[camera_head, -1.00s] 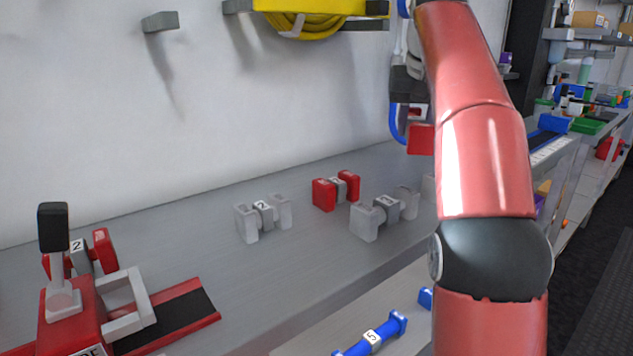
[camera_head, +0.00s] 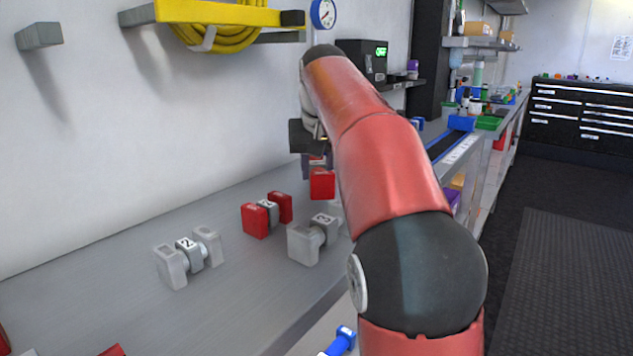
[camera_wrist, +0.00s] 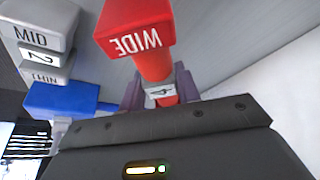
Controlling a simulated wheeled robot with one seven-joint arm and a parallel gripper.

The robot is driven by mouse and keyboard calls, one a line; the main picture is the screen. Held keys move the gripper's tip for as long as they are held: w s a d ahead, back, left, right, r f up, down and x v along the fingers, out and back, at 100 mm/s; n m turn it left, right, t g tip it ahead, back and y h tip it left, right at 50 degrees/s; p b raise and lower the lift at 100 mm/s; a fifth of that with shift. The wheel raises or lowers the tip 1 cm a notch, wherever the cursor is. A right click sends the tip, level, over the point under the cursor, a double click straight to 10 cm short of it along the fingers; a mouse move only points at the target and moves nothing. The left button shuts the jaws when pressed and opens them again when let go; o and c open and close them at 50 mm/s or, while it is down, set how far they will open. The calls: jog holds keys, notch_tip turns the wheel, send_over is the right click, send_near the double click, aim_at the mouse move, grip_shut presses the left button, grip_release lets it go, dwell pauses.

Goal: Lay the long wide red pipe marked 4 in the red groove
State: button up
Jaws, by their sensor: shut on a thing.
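The red pipe (camera_wrist: 152,66) marked 4 is in my gripper (camera_wrist: 160,91) in the wrist view. Its near end block reads WIDE, and the purple fingers close on both sides of its labelled middle. In the head view the pipe's red end block (camera_head: 322,184) shows below my gripper (camera_head: 316,160), left of my red arm; my arm hides part of it. The pipe appears held above the grey bench. I cannot make out the red groove; only small red parts (camera_head: 112,351) show at the lower left edge of the head view.
On the bench (camera_head: 90,265) stand a grey pipe marked 2 (camera_head: 188,256), a shorter red pipe (camera_head: 256,220) and another grey pipe (camera_head: 303,247). A blue pipe (camera_head: 342,342) lies lower in front. A yellow hose rack (camera_head: 225,14) juts from the wall. The left bench is mostly clear.

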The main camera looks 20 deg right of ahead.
jog(key=shift+f, duration=1.25)
jog(key=shift+b, duration=0.3)
jog(key=o, duration=1.1)
jog(key=shift+f, duration=0.15)
